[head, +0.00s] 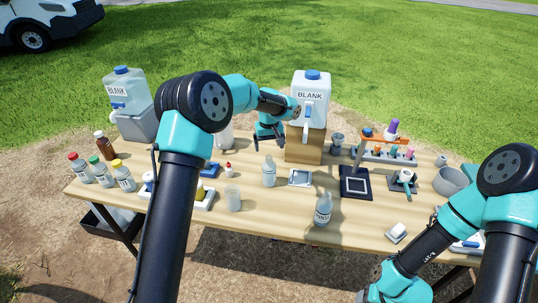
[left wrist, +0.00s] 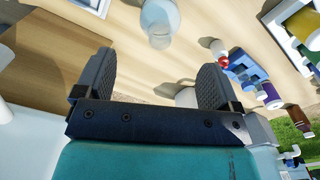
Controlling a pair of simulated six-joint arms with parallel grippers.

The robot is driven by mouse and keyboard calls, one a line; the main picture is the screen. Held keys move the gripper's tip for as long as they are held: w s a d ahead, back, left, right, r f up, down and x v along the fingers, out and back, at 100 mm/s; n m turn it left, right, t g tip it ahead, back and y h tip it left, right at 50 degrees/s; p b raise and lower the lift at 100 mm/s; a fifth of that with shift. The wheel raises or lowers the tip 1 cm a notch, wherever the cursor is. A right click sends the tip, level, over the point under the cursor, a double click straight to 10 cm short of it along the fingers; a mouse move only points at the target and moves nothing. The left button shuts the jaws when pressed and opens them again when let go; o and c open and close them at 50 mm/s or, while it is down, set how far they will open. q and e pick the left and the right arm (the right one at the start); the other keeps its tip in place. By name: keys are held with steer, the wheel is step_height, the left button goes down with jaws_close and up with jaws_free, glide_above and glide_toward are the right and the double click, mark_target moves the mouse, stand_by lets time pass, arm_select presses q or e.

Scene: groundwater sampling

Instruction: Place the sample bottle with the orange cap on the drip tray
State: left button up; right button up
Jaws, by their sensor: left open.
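At the left end of the table stands a bottle with a yellow-orange cap (head: 124,176), the nearest match I see to an orange cap. Beside it are a green-capped bottle (head: 101,172) and a red-capped bottle (head: 80,170). A square grey tray (head: 300,177), which looks like the drip tray, lies empty before the wooden block. My left gripper (head: 270,143) is open and empty, left of the block and well right of the capped bottles. Its two fingers (left wrist: 157,76) stand apart in the left wrist view. My right arm shows at lower right; its fingers are out of frame.
A BLANK container (head: 310,100) stands on the wooden block (head: 304,147). Clear bottles (head: 269,173) (head: 323,209) and a beaker (head: 233,198) stand near the front. A dark scale (head: 356,186) and a rack (head: 384,157) are to the right. The front middle has some bare wood.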

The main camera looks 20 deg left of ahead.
arm_select(q)
steer(key=shift+r, duration=0.95)
steer(key=shift+o, duration=0.3)
